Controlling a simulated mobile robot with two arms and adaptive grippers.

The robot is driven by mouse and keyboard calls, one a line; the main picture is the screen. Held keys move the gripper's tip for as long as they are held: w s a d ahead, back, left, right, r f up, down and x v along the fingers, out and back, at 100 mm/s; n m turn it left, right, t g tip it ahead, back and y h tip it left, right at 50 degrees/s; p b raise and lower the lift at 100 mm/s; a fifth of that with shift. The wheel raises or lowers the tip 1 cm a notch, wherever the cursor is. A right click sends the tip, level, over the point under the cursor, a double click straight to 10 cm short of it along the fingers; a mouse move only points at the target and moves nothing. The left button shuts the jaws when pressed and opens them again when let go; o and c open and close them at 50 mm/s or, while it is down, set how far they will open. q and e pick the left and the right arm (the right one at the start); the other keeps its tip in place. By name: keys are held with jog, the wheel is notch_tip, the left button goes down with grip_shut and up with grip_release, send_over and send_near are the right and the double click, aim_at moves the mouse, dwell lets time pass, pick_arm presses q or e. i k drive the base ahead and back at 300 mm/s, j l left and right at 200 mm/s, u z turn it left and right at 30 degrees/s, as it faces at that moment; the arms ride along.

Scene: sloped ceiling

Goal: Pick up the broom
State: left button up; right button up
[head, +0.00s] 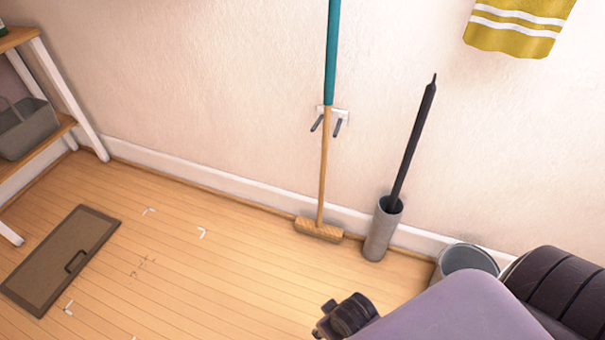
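The broom (323,170) stands upright against the wall in the head view. Its handle is teal above and bare wood below, and its top is cut off by the picture's upper edge. Its wooden head rests on the floor by the baseboard. The handle passes at a small wall bracket with two dark pegs. A purple-grey link of my arm comes in at the lower right. A dark part (346,316) beside it may belong to my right gripper; no fingers show clearly. It is apart from the broom in the picture. My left gripper is not in view.
A metal bucket (467,259) is farther right. A framed mat or hatch (62,256) lies at left, near a shelf (68,94). Floor left of the broom is mostly clear.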

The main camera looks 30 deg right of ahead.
aim_at(313, 228)
jog(key=z, duration=1.05)
